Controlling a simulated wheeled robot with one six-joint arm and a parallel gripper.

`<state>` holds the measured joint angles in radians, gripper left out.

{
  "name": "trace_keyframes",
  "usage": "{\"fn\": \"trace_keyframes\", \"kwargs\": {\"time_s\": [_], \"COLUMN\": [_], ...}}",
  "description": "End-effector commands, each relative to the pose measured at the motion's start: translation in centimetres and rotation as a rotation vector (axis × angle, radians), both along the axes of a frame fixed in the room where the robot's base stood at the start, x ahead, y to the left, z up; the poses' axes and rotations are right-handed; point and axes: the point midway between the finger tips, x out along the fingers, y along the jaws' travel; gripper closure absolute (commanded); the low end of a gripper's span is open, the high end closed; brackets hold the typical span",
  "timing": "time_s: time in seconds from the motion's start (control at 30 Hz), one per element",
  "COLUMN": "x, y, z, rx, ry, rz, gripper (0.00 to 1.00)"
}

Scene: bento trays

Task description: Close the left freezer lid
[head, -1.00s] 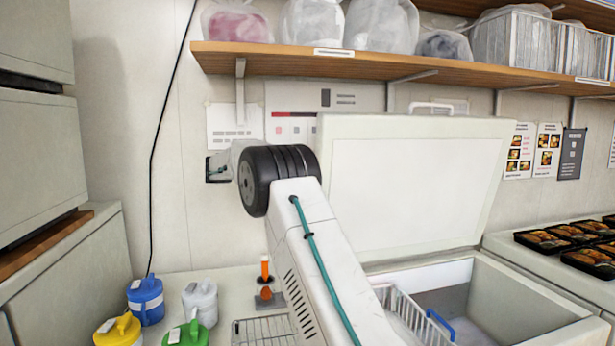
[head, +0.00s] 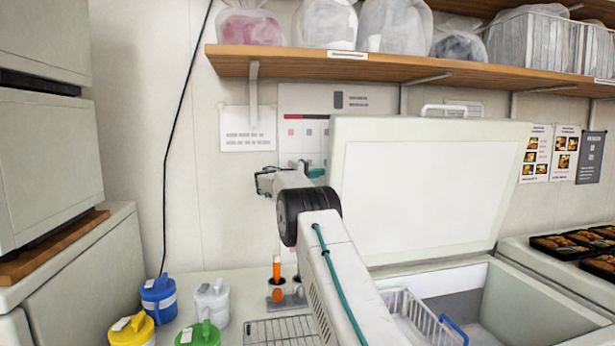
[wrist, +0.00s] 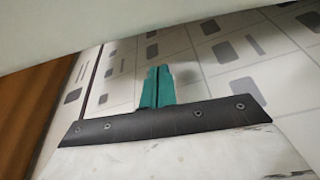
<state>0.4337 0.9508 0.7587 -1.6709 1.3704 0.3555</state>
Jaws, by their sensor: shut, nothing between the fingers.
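The left freezer lid (head: 425,190) stands open, tilted back toward the wall, with a handle (head: 450,109) on its top edge. The open freezer (head: 520,300) is below it. My gripper shows in the head view (head: 316,173) just left of the lid's left edge; whether it touches the lid I cannot tell. In the wrist view, the teal fingers of my gripper (wrist: 157,86) are together and empty, pointing at the wall calendar. A pale surface across the top of that view may be the lid.
A wooden shelf (head: 420,70) with bags and baskets hangs above the lid. Blue, yellow and green jugs stand on the counter at lower left. A wire basket (head: 408,312) sits in the freezer opening. Food trays (head: 570,243) lie at the right.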

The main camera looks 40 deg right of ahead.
Motion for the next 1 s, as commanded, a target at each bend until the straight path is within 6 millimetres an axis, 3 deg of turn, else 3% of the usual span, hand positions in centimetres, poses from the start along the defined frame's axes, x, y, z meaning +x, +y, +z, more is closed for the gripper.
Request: {"fn": "trace_keyframes", "kwargs": {"time_s": [0.43,1.0], "x": [-2.9,-3.6], "y": [2.1,2.1], "z": [-0.7,-0.8], "rx": [0.001,-0.002], "ry": [0.002,-0.003], "rz": [0.000,-0.003], "gripper": [1.00,1.00]}}
